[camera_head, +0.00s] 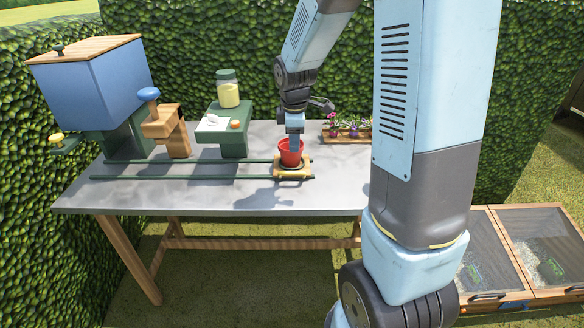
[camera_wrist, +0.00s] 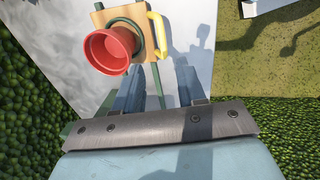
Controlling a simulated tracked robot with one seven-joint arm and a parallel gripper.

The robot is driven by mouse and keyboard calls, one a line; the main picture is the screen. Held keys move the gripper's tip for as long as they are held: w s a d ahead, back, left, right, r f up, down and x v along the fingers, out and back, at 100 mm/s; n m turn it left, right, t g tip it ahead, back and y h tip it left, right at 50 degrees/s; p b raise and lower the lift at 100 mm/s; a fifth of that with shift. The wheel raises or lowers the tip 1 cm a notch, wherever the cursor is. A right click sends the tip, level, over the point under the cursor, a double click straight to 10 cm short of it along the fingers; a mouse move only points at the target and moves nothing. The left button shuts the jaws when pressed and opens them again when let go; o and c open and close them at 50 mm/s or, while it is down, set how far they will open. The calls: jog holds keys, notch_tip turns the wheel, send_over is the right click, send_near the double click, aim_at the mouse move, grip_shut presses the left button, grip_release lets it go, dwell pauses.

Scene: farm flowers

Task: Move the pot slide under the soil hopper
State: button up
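The pot slide (camera_head: 292,172) is a wooden square carriage at the right end of the green rails. It carries a red pot (camera_head: 290,154). In the wrist view the slide (camera_wrist: 143,28) shows a yellow handle (camera_wrist: 158,36) on its right side, and the pot (camera_wrist: 105,52) leans out of line by perspective. The soil hopper (camera_head: 95,88) is a blue box with a wooden lid at the far left end of the table. My gripper (camera_wrist: 160,72) is open and empty, its fingertips short of the handle. In the head view my gripper (camera_head: 295,146) overlaps the pot.
A wooden post with a blue knob (camera_head: 149,94) and a green stand (camera_head: 236,130) with a jar (camera_head: 228,88) stand behind the rails. Small potted flowers (camera_head: 352,132) stand at the back right. The grey table (camera_head: 210,200) is clear in front of the rails.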

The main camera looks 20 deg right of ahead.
jog(key=f, duration=0.4)
jog(key=w+f, duration=0.1)
jog(key=f, duration=0.3)
jog(key=w+d+f, duration=0.1)
jog(key=f, duration=0.3)
jog(key=shift+d, duration=0.1)
jog(key=c, duration=0.7)
jog(key=shift+r, duration=0.1)
grip_shut()
jog(key=shift+w, duration=0.15)
